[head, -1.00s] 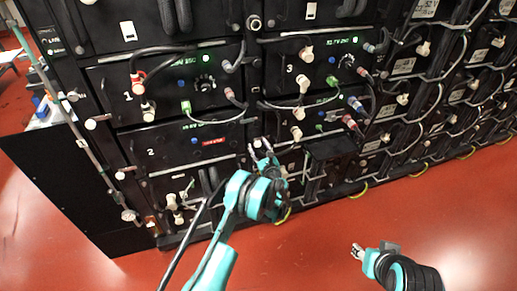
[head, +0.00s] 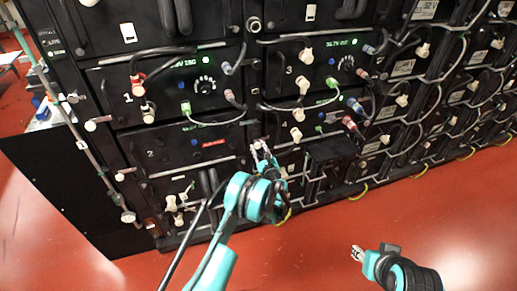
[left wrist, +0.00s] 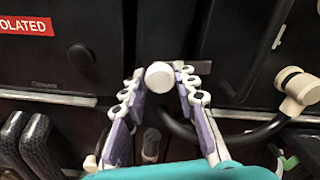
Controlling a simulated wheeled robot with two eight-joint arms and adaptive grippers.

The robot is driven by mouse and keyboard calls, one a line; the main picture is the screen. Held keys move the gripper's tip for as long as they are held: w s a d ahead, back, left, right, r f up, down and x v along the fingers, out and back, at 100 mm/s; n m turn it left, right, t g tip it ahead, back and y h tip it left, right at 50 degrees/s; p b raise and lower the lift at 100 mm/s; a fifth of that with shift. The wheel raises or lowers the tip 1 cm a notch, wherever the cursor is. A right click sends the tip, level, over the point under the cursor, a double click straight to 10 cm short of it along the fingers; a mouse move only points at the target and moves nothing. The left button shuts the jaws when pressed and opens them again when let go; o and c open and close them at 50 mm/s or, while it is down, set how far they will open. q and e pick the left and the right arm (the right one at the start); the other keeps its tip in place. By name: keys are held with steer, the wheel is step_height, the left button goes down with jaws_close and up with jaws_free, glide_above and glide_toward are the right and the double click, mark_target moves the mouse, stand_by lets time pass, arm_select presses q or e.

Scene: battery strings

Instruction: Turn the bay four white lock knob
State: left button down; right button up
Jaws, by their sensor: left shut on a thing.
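The white lock knob (left wrist: 159,76) is a round, pale cap on the dark cabinet front, seen end-on in the left wrist view. My left gripper (left wrist: 158,80) has its jointed fingers on both sides of the knob and is shut on it. In the head view, my left gripper (head: 261,149) reaches the cabinet at the left edge of bay four, and its fingers mostly hide the knob there. The knob's round face shows no mark of its turn angle. My right gripper (head: 357,253) hangs low over the red floor, away from the cabinet; its jaws are too small to judge.
A red label (left wrist: 25,26) is on the panel left of the knob. A white elbow connector (left wrist: 299,90) with a black cable is to its right. Black handles (left wrist: 33,140) stand at the lower left. The red floor (head: 310,255) in front is clear.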

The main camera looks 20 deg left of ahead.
arm_select(q)
steer(key=n, duration=1.2)
steer(key=shift+f+n, duration=0.1)
steer(key=shift+n, duration=2)
steer(key=c, duration=1.2)
jaws_free()
steer(key=shift+s, duration=0.1)
